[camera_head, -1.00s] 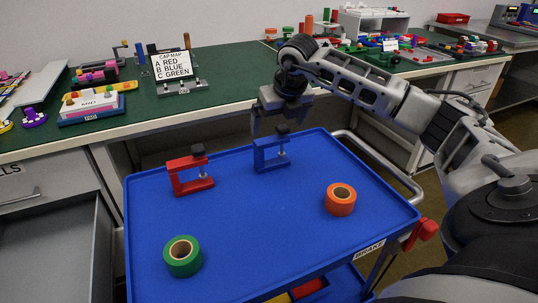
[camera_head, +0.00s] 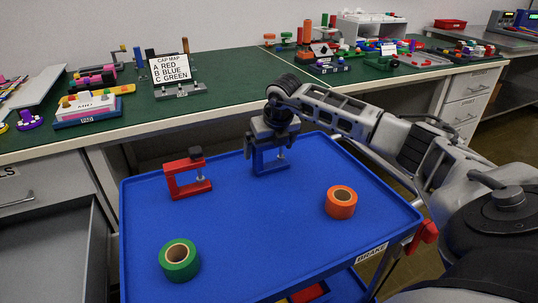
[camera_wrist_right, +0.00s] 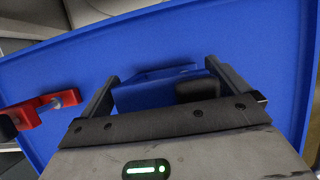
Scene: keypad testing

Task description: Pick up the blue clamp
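The blue clamp (camera_head: 259,161) stands on the blue tray top of a cart, near its back edge. My right gripper (camera_head: 271,143) is directly over it and hides the clamp's upper part. In the right wrist view the blue clamp (camera_wrist_right: 150,97) and its black knob lie between the two spread fingers of my right gripper (camera_wrist_right: 162,72). The gripper is open, with a finger on each side of the clamp. I cannot tell whether a finger touches it. My left gripper is not in view.
A red clamp (camera_head: 188,176) stands left of the blue one. A green tape roll (camera_head: 180,261) and an orange tape roll (camera_head: 341,203) lie on the tray (camera_head: 255,235). A green-topped workbench (camera_head: 225,82) with keypad parts is behind. The tray's middle is clear.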

